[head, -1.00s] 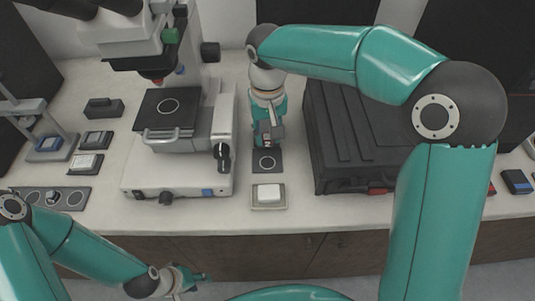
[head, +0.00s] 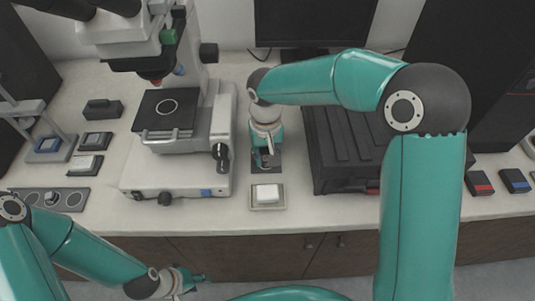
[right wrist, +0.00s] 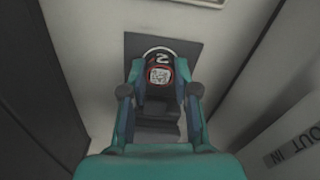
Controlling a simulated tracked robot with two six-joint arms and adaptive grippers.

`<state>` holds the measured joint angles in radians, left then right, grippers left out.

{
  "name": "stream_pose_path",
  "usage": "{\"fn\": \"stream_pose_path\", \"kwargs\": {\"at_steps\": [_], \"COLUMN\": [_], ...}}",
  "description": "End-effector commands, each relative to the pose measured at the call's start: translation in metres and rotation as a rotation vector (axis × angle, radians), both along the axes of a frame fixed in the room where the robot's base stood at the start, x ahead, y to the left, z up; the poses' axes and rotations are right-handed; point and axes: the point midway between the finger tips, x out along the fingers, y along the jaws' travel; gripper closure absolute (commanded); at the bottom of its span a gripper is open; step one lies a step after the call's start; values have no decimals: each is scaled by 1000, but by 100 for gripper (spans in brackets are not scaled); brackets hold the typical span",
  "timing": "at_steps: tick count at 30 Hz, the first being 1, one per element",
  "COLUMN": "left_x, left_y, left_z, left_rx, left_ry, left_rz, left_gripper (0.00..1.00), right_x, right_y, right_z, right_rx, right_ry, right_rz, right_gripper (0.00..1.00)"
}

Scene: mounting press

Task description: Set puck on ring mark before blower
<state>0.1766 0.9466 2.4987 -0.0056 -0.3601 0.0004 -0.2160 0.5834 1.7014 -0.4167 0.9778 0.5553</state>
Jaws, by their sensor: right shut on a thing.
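The puck (right wrist: 160,73) shows in the right wrist view with a dark top, a "2", a red rim and a square code label. My right gripper (right wrist: 160,92) is shut on it, one finger on each side. The puck is over the ring mark on a dark plate (right wrist: 190,49); a pale arc of the ring shows at its far edge. I cannot tell if it touches the plate. In the head view my right gripper (head: 266,160) points down and hides most of the plate (head: 275,169). My left gripper (head: 188,283) hangs low before the bench; its jaw state is unclear. I cannot make out the blower.
The microscope (head: 180,180) stands close on the left of my right gripper, a black ribbed case (head: 345,150) close on the right. A tray (head: 268,207) with a white block lies in front of the plate. Small red and blue boxes (head: 480,183) lie far right.

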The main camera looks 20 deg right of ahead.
Motion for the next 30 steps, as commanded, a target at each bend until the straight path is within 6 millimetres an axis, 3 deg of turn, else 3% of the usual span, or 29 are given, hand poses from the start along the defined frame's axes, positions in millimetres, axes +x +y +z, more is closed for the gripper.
{"fn": "stream_pose_path", "kwargs": {"at_steps": [1, 2, 6, 19, 23, 30], "left_x": [0, 0, 0, 0, 0, 0], "left_y": [0, 0, 0, 0, 0, 0], "left_z": [-3, -1, -1, 1, 0, 1], "left_rx": [0, 0, 0, 0, 0, 0], "left_ry": [0, 0, 0, 0, 0, 0], "left_rz": [0, 0, 0, 0, 0, 0], "left_gripper": [60, 60, 60, 60, 60, 60], "right_x": [0, 0, 0, 1, 1, 1], "right_y": [0, 0, 0, 0, 1, 1], "right_z": [-3, -2, -1, 7, 25, 75], "right_rx": [0, 0, 0, 0, 1, 1], "right_ry": [0, 0, 0, -2, -5, -5], "right_rz": [0, 0, 1, 1, 0, 0], "right_gripper": [94, 66, 45, 45, 45, 45]}}
